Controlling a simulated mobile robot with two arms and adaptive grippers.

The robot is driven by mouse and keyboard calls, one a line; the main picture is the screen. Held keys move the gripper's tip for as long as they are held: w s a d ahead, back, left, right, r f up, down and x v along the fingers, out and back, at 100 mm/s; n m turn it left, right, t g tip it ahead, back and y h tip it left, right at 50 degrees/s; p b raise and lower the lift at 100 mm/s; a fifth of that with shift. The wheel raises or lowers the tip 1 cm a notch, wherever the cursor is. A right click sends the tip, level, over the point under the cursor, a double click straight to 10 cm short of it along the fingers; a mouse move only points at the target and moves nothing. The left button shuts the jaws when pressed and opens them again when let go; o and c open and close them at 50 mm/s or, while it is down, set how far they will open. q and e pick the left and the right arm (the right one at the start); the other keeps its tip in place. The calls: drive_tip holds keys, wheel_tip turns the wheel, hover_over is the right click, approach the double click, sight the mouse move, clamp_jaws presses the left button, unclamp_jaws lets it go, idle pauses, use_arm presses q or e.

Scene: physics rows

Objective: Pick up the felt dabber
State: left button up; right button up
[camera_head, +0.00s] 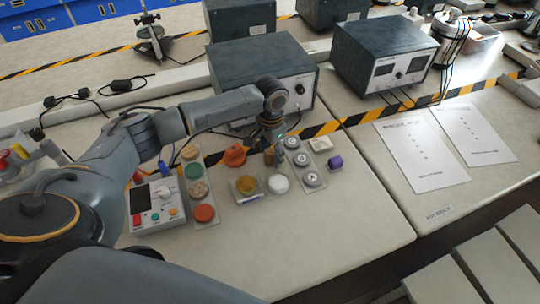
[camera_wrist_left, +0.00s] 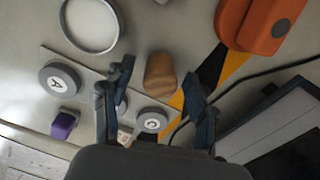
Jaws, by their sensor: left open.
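A small brown, wooden-looking piece, apparently the felt dabber (camera_wrist_left: 160,75), stands on the bench in the left wrist view. It appears between and beyond the spread fingers of my left gripper (camera_wrist_left: 158,98). No contact with either finger shows. In the head view my left gripper (camera_head: 272,143) points down above the bench, and the brown piece (camera_head: 268,157) shows partly hidden beside its fingers. My left gripper is open and empty. My right gripper is not in view.
A grey instrument box (camera_head: 262,75) stands behind.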

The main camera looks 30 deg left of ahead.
sight(271, 150)
use_arm(q)
drive_tip(key=c, duration=1.2)
drive_tip(key=shift+r, duration=0.2)
drive_tip(key=shift+r, duration=0.25)
wheel_tip(271, 150, up, 2)
drive_tip(key=shift+r, duration=0.15)
drive_tip(key=s+d+r, duration=0.1)
drive_tip(key=s+r, duration=0.2)
drive_tip(key=s, duration=0.1)
drive_tip(key=s+d+r, duration=0.2)
drive_tip(key=s+r, duration=0.1)
drive_tip(key=s, duration=0.2)
drive_tip(key=s+d+r+b, duration=0.1)
drive_tip(key=s+r, duration=0.3)
drive_tip(key=shift+s+d, duration=0.2)
